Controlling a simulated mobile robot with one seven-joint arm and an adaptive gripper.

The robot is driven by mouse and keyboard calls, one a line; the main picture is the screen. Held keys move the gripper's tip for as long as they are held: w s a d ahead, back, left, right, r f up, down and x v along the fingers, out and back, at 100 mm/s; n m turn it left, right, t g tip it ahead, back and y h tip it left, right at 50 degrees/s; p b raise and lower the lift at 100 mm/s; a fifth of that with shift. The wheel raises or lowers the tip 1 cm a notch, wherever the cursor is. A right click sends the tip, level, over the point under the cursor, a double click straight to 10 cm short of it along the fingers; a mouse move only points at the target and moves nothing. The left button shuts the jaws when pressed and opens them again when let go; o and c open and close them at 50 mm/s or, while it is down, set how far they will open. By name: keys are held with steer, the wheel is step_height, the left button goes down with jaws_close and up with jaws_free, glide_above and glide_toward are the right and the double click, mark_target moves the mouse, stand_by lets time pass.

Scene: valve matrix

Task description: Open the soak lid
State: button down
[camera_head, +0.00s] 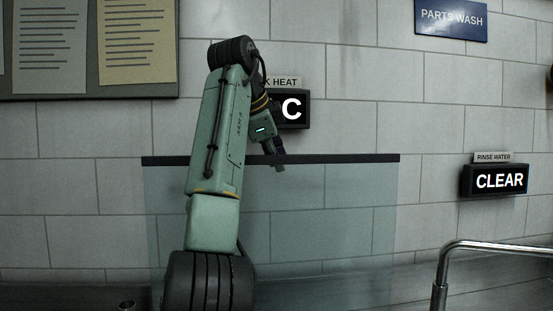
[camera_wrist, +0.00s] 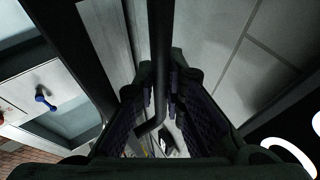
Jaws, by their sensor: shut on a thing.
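A clear, bluish panel (camera_head: 335,215) with a dark top edge (camera_head: 345,158) appears upright against the tiled wall in the head view. It looks like the soak lid. My gripper (camera_head: 278,162) is at this top edge, right of my arm, pointing down. In the wrist view a dark bar (camera_wrist: 160,50) runs between the fingers of my gripper (camera_wrist: 160,105) and bends near the fingertips. My gripper is shut on this bar, which looks like the lid's handle. The exact contact is in shadow.
A bent metal rail (camera_head: 490,244) stands at the lower right. A "CLEAR" sign (camera_head: 495,181) and a partly covered sign ending in "C" (camera_head: 292,109) are on the wall. A blue handle-like part (camera_wrist: 44,99) shows at left in the wrist view.

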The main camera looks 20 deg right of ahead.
steer(key=shift+f, duration=0.1)
steer(key=c, duration=1.7)
jaws_free()
steer(key=shift+o, duration=0.2)
